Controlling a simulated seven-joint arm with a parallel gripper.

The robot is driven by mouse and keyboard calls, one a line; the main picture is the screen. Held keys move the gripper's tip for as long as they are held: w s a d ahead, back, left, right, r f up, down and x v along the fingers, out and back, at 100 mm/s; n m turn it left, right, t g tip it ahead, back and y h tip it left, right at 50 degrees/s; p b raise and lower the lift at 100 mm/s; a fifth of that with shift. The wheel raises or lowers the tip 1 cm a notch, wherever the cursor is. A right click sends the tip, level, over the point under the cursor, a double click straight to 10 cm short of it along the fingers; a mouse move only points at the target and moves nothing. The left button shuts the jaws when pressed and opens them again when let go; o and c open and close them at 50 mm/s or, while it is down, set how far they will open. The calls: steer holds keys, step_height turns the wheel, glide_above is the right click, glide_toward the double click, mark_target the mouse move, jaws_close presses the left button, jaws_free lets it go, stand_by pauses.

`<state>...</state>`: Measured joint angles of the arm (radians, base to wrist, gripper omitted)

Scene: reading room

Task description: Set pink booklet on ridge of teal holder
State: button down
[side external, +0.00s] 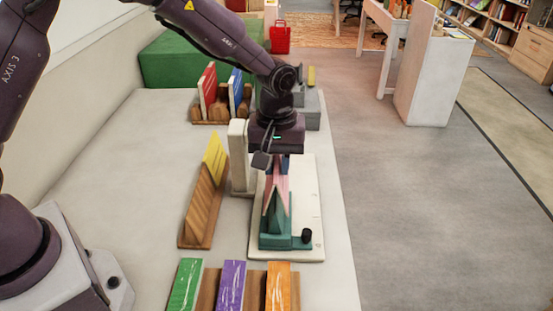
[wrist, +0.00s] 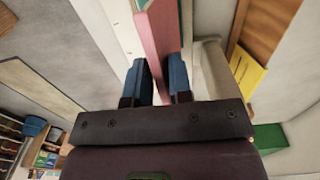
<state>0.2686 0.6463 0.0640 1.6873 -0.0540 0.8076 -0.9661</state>
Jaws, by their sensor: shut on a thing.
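The pink booklet (side external: 280,184) stands spread like a tent, spine up, with its covers on either side of the teal holder's (side external: 274,240) pointed ridge. I cannot tell whether its fold touches the ridge top. My gripper (side external: 283,163) is directly above, pointing down, with its blue fingers shut on the booklet's upper part. In the wrist view the pink booklet (wrist: 160,35) runs up from between the two blue fingertips (wrist: 161,75). The fingers and the gripper body hide part of the booklet there.
The teal holder stands on a white board (side external: 312,190) with a black knob (side external: 307,236). A wooden stand with a yellow booklet (side external: 214,155) and an upright cream block (side external: 239,155) are left. Green, purple (side external: 231,285) and orange pieces are in front. A wooden rack (side external: 222,108) stands behind.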

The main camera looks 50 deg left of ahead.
steer(key=shift+f, duration=1.25)
steer(key=shift+f, duration=0.2)
steer(key=shift+f, duration=1.05)
steer(key=shift+f, duration=0.85)
stand_by(0.8)
steer(key=c, duration=0.9)
jaws_free()
steer(key=shift+c, duration=0.2)
steer(key=shift+r, duration=0.1)
steer(key=shift+r, duration=4.4)
